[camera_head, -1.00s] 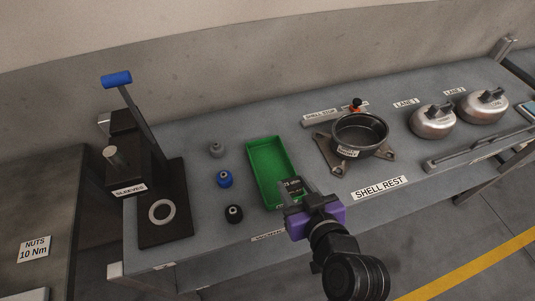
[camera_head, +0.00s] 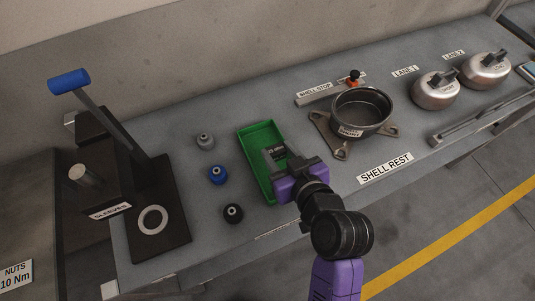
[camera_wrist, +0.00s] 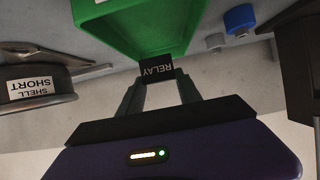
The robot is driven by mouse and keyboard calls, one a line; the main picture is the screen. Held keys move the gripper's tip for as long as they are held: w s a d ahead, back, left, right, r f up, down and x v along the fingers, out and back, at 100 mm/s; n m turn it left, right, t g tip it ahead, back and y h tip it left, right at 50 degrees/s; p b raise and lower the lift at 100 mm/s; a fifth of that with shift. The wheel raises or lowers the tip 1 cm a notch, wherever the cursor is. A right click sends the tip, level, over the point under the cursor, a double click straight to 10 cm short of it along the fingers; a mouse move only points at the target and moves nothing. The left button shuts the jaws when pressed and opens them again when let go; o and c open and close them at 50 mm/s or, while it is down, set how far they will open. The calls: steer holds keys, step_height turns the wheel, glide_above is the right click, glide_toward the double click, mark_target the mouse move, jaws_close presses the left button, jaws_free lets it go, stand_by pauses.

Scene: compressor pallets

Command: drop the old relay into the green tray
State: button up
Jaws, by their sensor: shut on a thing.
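The old relay (camera_wrist: 157,70) is a small dark block with a white "RELAY" label, seen upside down in the wrist view. My gripper (camera_head: 275,152) is shut on it. In the head view my gripper is over the green tray (camera_head: 258,128), reaching across its right wall. The relay itself is hard to make out there among the fingers. In the wrist view the green tray (camera_wrist: 178,42) shows just beyond the relay. I cannot tell the exact height of the relay above the tray floor.
Grey, blue and black sleeves (camera_head: 217,175) stand left of the tray. A press with a blue handle (camera_head: 69,82) is further left. A shell (camera_head: 361,108) sits on a stand to the right, with two metal domes (camera_head: 436,90) beyond it.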

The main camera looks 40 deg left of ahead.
steer(key=shift+f+b, duration=0.8)
steer(key=shift+f, duration=0.6)
steer(key=o, duration=1.4)
steer(key=shift+o, duration=0.2)
steer(key=shift+d, duration=0.1)
steer(key=v, duration=0.7)
steer(key=shift+s+d+r+b, duration=0.1)
steer(key=shift+d+r+b, duration=0.05)
steer(key=shift+d+b, duration=0.15)
